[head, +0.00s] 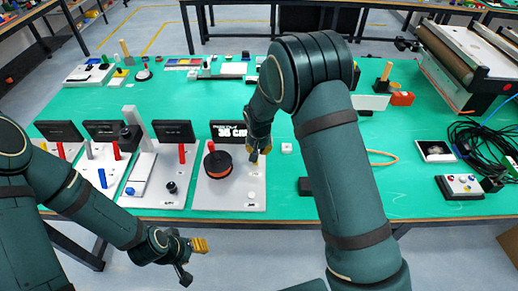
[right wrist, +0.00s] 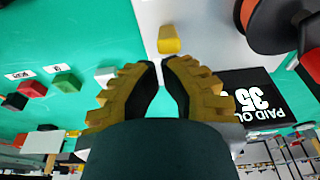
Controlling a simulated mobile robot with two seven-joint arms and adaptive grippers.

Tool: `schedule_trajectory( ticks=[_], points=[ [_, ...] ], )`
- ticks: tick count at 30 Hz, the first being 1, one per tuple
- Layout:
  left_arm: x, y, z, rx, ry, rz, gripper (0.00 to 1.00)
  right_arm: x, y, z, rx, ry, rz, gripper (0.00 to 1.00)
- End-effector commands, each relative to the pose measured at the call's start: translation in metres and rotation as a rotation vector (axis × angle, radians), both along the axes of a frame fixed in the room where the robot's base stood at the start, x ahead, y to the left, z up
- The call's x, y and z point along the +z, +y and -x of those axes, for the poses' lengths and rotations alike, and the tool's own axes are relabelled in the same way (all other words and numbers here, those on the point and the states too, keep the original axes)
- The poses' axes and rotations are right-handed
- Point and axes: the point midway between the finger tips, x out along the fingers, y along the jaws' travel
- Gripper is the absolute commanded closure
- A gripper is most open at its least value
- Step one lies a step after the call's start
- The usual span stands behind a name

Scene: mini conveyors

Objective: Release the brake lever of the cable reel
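The cable reel station is a grey plate (head: 205,197) with a red-and-black reel (head: 217,164), an upright red handle (head: 211,146) and a black display (head: 236,131). The right wrist view shows the display (right wrist: 258,97) reading "PAID OUT 35". A small yellow lever tip (right wrist: 168,40) stands on the plate beside the reel, apparently the brake lever. My right gripper (right wrist: 160,66) is just short of it, its fingertips close together with nothing between them. In the head view my right gripper (head: 259,151) partly hides the lever. My left gripper (head: 190,260) hangs open and empty before the table's front edge.
Left of the reel stand similar stations, one with a red handle (head: 182,153). A white knob (head: 251,195) sits at the reel plate's front. Black cables (head: 482,143) are coiled at far right.

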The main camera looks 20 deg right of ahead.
Motion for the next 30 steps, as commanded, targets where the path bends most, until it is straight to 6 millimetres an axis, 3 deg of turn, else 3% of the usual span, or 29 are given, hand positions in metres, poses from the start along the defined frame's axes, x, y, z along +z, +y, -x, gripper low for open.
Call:
schedule_trajectory(
  ticks=[12, 30],
  points=[
    [0.01, 0.0, 0.0, 0.0, 0.0, 0.0, 0.53, 0.016, 0.0, 0.0, 0.0, 0.0, 0.0, 1.0],
    [0.013, 0.001, -0.004, 0.008, -0.01, -0.002, 0.53, 0.022, -0.001, 0.0, 0.0, 0.0, 0.0, 1.0]
  ],
)
